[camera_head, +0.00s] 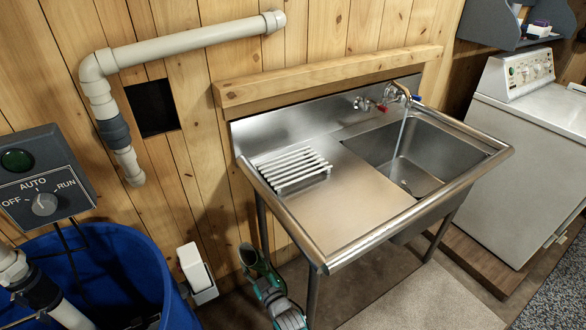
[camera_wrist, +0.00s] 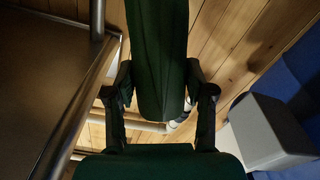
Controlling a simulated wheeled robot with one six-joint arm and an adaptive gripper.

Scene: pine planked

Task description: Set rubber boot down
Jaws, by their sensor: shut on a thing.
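The rubber boot is dark green. In the wrist view a long part of the boot (camera_wrist: 158,60) runs up between the two dark fingers of my gripper (camera_wrist: 160,78), which are shut on it. Another dark green surface fills the bottom of that view; I cannot tell whether it is also the boot. In the head view my gripper (camera_head: 262,280) is low beside the sink's front left leg, close to the plank wall. A small part of the boot (camera_head: 248,256) shows at its far end. Whether the boot touches anything below is hidden.
A steel sink (camera_head: 350,225) with running water and a white rack (camera_head: 291,168) stands right of my gripper. A blue barrel (camera_head: 100,262) and a pale box (camera_head: 196,268) are on its left. A white washer (camera_head: 530,150) stands far right. Floor under the sink looks clear.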

